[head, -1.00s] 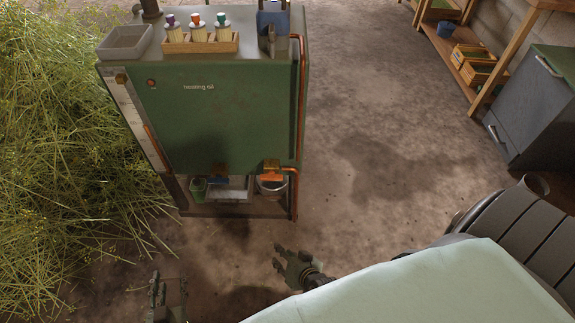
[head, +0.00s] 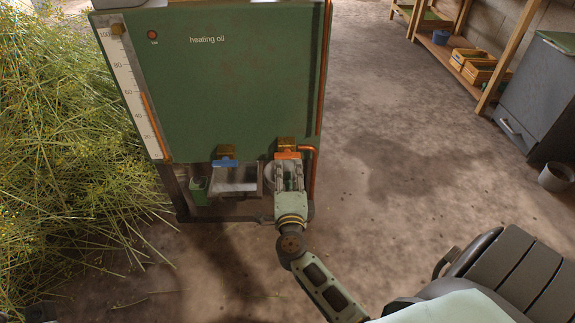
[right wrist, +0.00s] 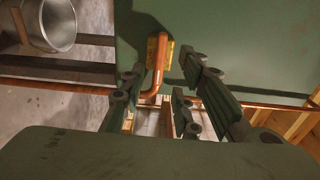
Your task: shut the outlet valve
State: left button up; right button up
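In the head view two valves sit low on the green tank's front. One has an orange handle (head: 287,155) lying crosswise under a brass body, beside a copper pipe (head: 313,170). The other has a blue handle (head: 224,163), also crosswise. I see no label saying which is the outlet. My right gripper (head: 290,178) points up just below the orange handle, fingers apart; contact cannot be told. In the right wrist view its fingers (right wrist: 165,88) are spread, with a brass block (right wrist: 160,50) and an orange-copper part between or beyond them. My left gripper (head: 41,312) barely shows at the bottom left corner.
The tank (head: 235,85) reads "heating oil" and has a level scale (head: 128,90). A green cup (head: 198,190) and a grey tray (head: 237,181) stand under it. Cut herbs (head: 70,150) are heaped left.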

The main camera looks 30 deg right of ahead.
aim_at(287, 159)
jog(key=b+x, duration=0.1)
jog(key=x, duration=0.4)
jog(key=shift+w+d, duration=0.1)
jog(key=shift+w, duration=0.3)
jog(key=shift+c, duration=0.5)
grip_shut()
